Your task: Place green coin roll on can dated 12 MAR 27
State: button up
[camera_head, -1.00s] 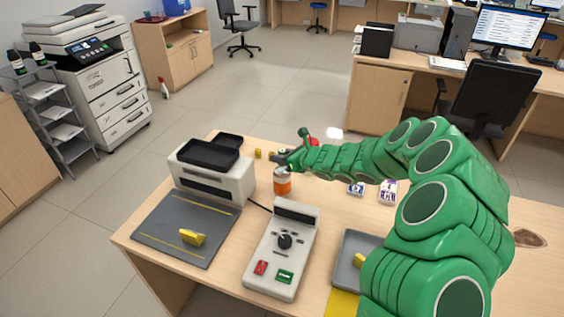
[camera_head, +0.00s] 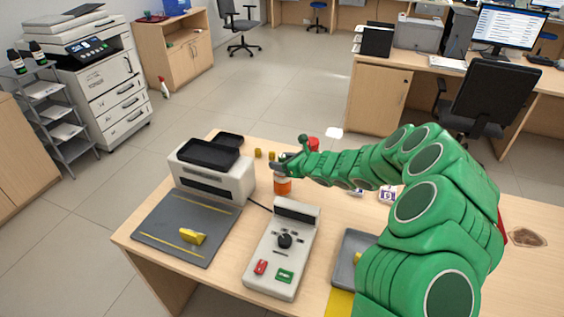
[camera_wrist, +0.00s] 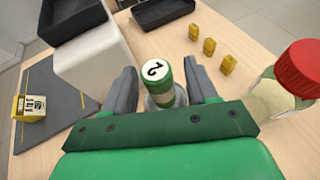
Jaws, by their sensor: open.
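My gripper (camera_wrist: 162,88) is open, its two grey fingers apart on either side of the green coin roll (camera_wrist: 158,71). The roll is upright, with a white end bearing a black mark like a "2". Its lower part is over a pale, silvery round surface; whether it rests on it I cannot tell. In the head view my gripper (camera_head: 281,162) is just above an orange-labelled can (camera_head: 282,187) and hides its top. The roll is not distinguishable there. I cannot read a date on the can.
A jar with a red lid (camera_wrist: 299,70) is close on the right in the wrist view. Several small yellow blocks (camera_wrist: 209,46) stand beyond. A printer-like machine (camera_head: 212,172), a dark mat (camera_head: 165,222) and a keypad device (camera_head: 280,253) surround the can.

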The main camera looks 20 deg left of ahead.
jog(key=shift+r, duration=0.1)
jog(key=shift+d+r, duration=0.15)
jog(key=v, duration=1.1)
jog(key=shift+s+d, duration=0.25)
jog(key=shift+r, duration=0.1)
